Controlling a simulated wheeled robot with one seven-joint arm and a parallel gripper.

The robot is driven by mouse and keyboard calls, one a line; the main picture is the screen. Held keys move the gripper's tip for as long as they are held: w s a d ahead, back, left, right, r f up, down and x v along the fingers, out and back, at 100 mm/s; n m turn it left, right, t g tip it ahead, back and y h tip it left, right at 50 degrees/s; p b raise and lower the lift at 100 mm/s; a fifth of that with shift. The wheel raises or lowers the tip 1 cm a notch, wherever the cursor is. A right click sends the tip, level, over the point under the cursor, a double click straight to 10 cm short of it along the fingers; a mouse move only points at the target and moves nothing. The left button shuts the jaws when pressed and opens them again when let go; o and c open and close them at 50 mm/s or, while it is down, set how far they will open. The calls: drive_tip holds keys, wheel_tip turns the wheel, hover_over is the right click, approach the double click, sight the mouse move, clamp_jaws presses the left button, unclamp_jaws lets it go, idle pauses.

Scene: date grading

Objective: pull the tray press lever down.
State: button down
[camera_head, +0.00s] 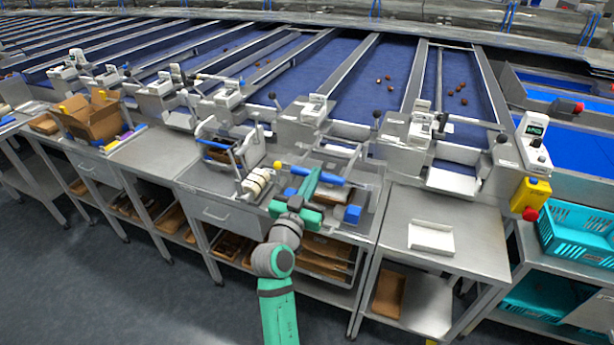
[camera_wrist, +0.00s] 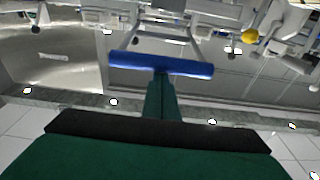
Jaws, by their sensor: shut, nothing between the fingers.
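The tray press lever has a blue bar handle (camera_head: 330,178) across the metal press on the middle bench. In the wrist view the blue bar (camera_wrist: 185,67) runs sideways, carried on grey side arms that lead away from me. My green gripper (camera_head: 308,188) is over the front of the press, with its fingers shut and empty. In the wrist view the fingertips (camera_wrist: 160,78) end at the middle of the bar, overlapping its near edge. I cannot tell whether they touch it. My fingers hide part of the bar in the head view.
A yellow knob (camera_head: 278,165) is left of the bar. A white roll (camera_head: 257,181) and a tray frame (camera_head: 228,140) stand further left. A blue block (camera_head: 352,214) is at the right. A white tray (camera_head: 431,238) lies on the right bench, which is otherwise mostly clear.

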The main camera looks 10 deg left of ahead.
drive_tip(key=s+a+r, duration=0.1)
drive_tip(key=s, duration=0.8)
drive_tip(key=shift+s+a, duration=0.2)
idle(0.5)
drive_tip(key=s+d+f+n+g+y, duration=0.1)
drive_tip(key=s+d+f+n+y, duration=0.15)
drive_tip(key=s+f, duration=0.75)
drive_tip(key=s+d+f+n+g+y, duration=0.15)
drive_tip(key=s+d+f, duration=0.25)
drive_tip(key=s+f, duration=0.55)
drive_tip(key=s+d+f+m, duration=0.1)
drive_tip(key=s+d, duration=0.2)
drive_tip(key=s, duration=0.8)
drive_tip(key=s+d+f+m+g+h, duration=0.1)
drive_tip(key=s+d, duration=0.3)
drive_tip(key=s, duration=0.8)
drive_tip(key=shift+d+f, duration=0.3)
drive_tip(key=shift+f, duration=0.1)
